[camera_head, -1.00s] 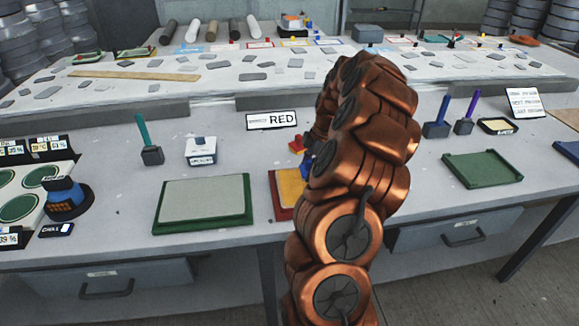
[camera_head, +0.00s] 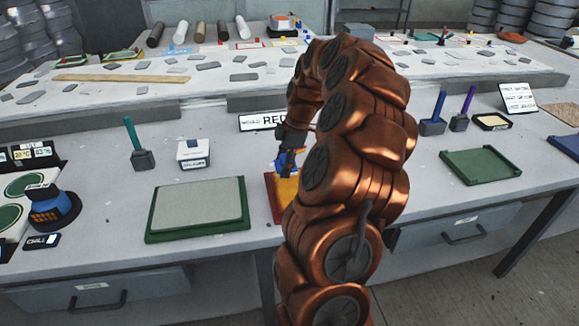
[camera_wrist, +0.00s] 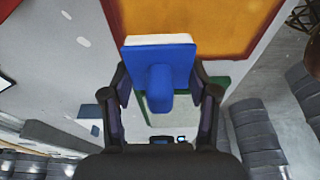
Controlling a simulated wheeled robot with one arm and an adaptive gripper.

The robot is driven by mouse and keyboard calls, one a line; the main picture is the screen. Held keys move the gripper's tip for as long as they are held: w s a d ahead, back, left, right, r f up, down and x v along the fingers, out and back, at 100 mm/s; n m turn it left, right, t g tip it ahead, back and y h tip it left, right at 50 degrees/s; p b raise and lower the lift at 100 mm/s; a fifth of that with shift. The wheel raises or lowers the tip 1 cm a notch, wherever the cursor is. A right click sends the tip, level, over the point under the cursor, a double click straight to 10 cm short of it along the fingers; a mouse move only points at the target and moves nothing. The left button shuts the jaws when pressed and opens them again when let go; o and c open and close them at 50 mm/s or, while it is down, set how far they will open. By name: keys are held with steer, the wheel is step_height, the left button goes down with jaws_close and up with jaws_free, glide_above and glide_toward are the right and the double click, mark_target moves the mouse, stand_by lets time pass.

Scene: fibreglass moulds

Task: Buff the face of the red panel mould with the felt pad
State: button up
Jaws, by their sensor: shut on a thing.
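The red panel mould (camera_head: 274,212) lies on the near bench, with a yellow-orange face inside a red rim. My arm hides its right part in the head view. In the wrist view its orange face (camera_wrist: 222,22) fills the top. My gripper (camera_head: 288,165) is over the back part of the mould. It is shut on the felt pad (camera_head: 290,159), a blue block with a white felt layer. In the wrist view the fingers (camera_wrist: 160,88) flank the pad's blue grip (camera_wrist: 160,80). I cannot tell whether the felt touches the face.
A green-rimmed mould with a grey face (camera_head: 198,208) lies left of the red one. A RED label (camera_head: 262,122) stands behind. A teal-handled tool (camera_head: 138,150) and a white tub (camera_head: 194,152) stand back left. An empty green tray (camera_head: 480,165) lies to the right.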

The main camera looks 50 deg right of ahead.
mark_target(282, 155)
steer(key=shift+r, duration=2.5)
